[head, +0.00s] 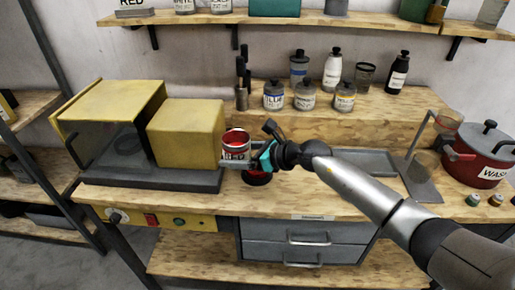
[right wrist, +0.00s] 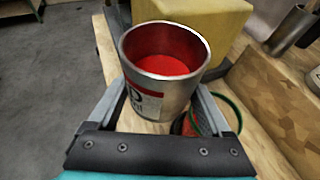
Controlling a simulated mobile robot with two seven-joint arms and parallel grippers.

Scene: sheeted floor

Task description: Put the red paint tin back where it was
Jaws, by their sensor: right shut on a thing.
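The red paint tin (head: 236,146) is an open metal tin with red paint inside and a white and red label. My right gripper (head: 243,163) is shut on it, one finger on each side. The tin is held roughly upright in front of the yellow block of the machine. In the right wrist view the tin (right wrist: 165,65) stands between the fingers, its paint surface level below the rim. A card reading RED (head: 132,12) stands at the left of the upper shelf (head: 215,18), beside white-labelled tins (head: 184,5). My left gripper is not in view.
The yellow machine (head: 110,105) stands left of the tin. Blue and other labelled tins (head: 274,96) and bottles (head: 332,72) stand on the raised ledge behind. A dark red round thing (head: 257,178) lies below the gripper. A red pot (head: 482,155) is at right.

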